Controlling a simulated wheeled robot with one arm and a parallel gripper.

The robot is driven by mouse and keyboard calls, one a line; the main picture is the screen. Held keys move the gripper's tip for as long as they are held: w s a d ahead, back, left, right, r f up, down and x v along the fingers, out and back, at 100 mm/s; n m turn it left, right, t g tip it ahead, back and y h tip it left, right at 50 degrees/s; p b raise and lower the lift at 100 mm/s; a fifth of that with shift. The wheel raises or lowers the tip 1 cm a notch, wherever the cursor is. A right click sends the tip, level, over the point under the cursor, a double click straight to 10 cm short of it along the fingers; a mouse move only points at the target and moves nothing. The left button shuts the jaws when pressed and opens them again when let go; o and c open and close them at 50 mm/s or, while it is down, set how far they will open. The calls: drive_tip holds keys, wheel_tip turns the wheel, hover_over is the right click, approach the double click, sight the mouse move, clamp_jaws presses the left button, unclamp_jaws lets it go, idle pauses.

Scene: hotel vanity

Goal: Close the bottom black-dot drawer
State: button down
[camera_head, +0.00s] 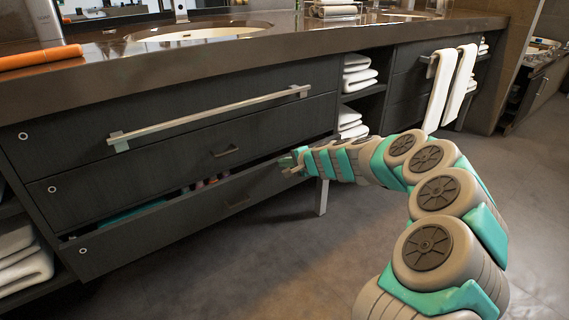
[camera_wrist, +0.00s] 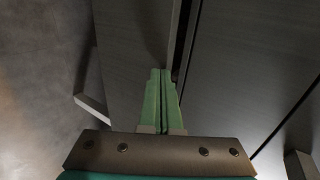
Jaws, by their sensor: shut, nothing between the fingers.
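The bottom drawer (camera_head: 190,225) is a dark wood front with a small ring-and-dot mark at its left end and a small handle. It stands partly pulled out; a gap above its front shows a teal item (camera_head: 130,215) and several small coloured items (camera_head: 206,183) inside. My gripper (camera_head: 288,163) is shut and empty at the right end of this drawer, near its top edge. In the wrist view my gripper (camera_wrist: 161,72) points at the drawer front (camera_wrist: 130,45), beside the dark gap (camera_wrist: 183,50). I cannot tell whether the fingertips touch it.
The middle drawer (camera_head: 150,180) above looks shut. The top front carries a long metal bar (camera_head: 210,117). Shelves with white towels (camera_head: 355,75) stand to the right, and a vanity leg (camera_head: 321,198) is near my gripper. The floor (camera_head: 260,260) in front is clear.

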drive_tip(key=shift+w+a, duration=0.35)
drive_tip(key=shift+w, duration=0.2)
drive_tip(key=shift+w+a, duration=0.35)
drive_tip(key=shift+w, duration=0.2)
